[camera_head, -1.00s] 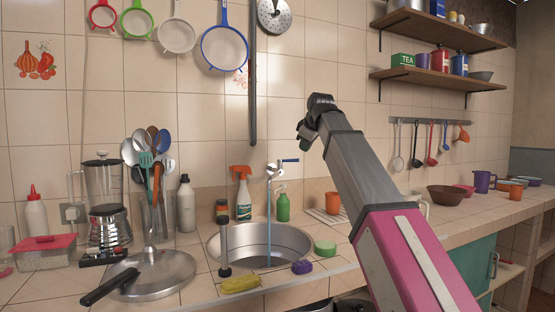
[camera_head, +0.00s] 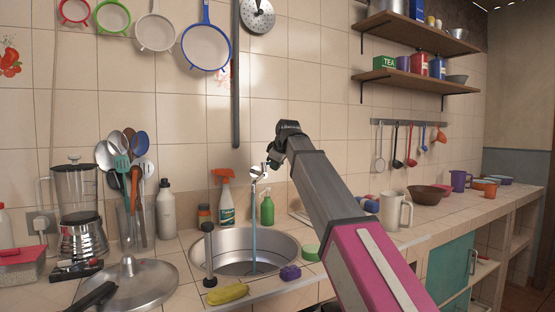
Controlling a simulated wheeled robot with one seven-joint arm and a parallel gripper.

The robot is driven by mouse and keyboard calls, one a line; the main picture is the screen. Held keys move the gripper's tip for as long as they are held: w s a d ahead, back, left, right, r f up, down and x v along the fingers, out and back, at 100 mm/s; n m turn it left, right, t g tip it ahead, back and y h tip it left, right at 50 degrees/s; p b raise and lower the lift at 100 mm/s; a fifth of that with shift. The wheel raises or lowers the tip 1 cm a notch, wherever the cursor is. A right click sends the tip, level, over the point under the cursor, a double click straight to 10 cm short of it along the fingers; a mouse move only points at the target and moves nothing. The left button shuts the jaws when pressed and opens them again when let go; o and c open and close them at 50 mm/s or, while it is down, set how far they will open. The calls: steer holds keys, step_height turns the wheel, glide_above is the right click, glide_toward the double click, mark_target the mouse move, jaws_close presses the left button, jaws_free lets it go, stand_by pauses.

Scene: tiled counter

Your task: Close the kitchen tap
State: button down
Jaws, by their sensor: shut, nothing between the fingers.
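The kitchen tap (camera_head: 257,171) is a small chrome tap above the sink, against the tiled wall. A thin stream of blue water (camera_head: 254,225) runs from it into the round steel sink (camera_head: 207,241). My gripper (camera_head: 273,168) is at the tap's right side, by its lever. It is small and dark here, and its fingers are shut and hold nothing. The lever is mostly hidden by the gripper, so I cannot tell whether they touch.
An orange-topped spray bottle (camera_head: 226,200) and a green soap bottle (camera_head: 267,209) stand behind the sink. A yellow cloth (camera_head: 228,293), a purple sponge (camera_head: 290,272) and a green sponge (camera_head: 311,252) lie around its rim. A white mug (camera_head: 391,211) stands to the right.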

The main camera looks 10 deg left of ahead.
steer(key=shift+w+d+r, duration=0.1)
steer(key=shift+w+r, duration=0.15)
steer(key=shift+w, duration=0.55)
steer(key=shift+w+d+r, duration=0.1)
steer(key=shift+w+r, duration=0.1)
steer(key=shift+w, duration=0.55)
steer(key=shift+w+d+n+y, duration=0.25)
steer(key=shift+w+n+y, duration=0.2)
steer(key=shift+n, duration=0.25)
steer(key=shift+w+d+n+g+y, duration=0.25)
steer(key=shift+w+n+g+y, duration=0.2)
steer(key=shift+w+n+g, duration=0.45)
steer(key=w+n+g, duration=0.1)
steer(key=n, duration=0.1)
steer(key=w+n+g+y, duration=0.1)
steer(key=w+n, duration=0.1)
steer(key=shift+n+y, duration=0.3)
steer(key=shift+w, duration=0.15)
